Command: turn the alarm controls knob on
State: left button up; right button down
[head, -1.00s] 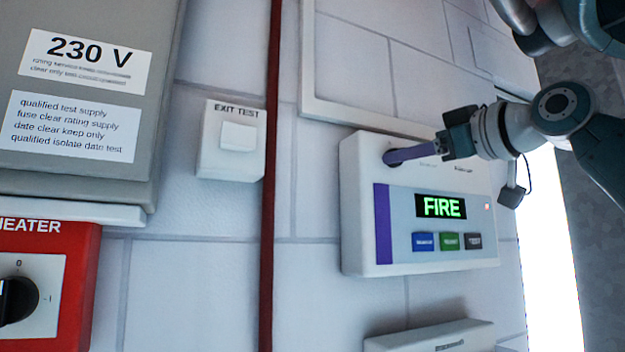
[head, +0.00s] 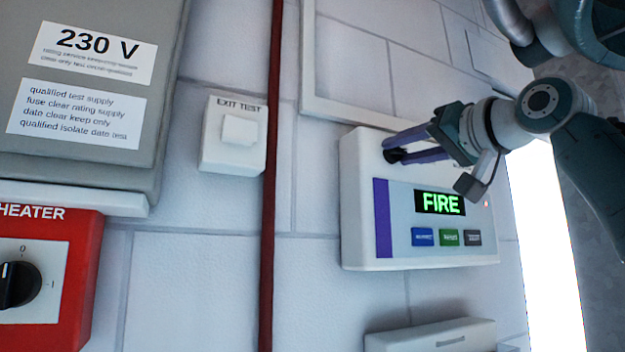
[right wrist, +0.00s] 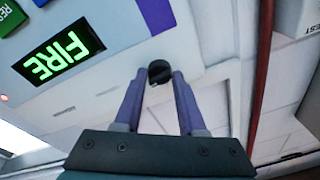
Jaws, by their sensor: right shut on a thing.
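The alarm panel (head: 440,245) is a white box on the wall with a green FIRE display (head: 440,203). Its small black knob (head: 394,157) sits at the panel's upper left, and it also shows in the right wrist view (right wrist: 159,70). My right gripper (head: 391,149) reaches in from the right with its two purple fingers on either side of the knob, shut on it. In the right wrist view the fingertips (right wrist: 159,77) flank the knob. The fingers partly hide the knob and the marks around it, so I cannot read its setting. My left gripper is not in view.
Blue, green and dark buttons (head: 447,237) line the panel's lower part. A red pipe (head: 272,180) runs down the wall to its left. Further left are an EXIT TEST switch (head: 233,140), a grey 230 V cabinet (head: 150,60) and a red heater box (head: 80,270).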

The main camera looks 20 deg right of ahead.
jog(key=shift+d+f+m, duration=0.1)
jog(key=shift+d+m, duration=0.05)
jog(key=shift+m, duration=0.55)
jog(key=c, duration=0.5)
grip_release()
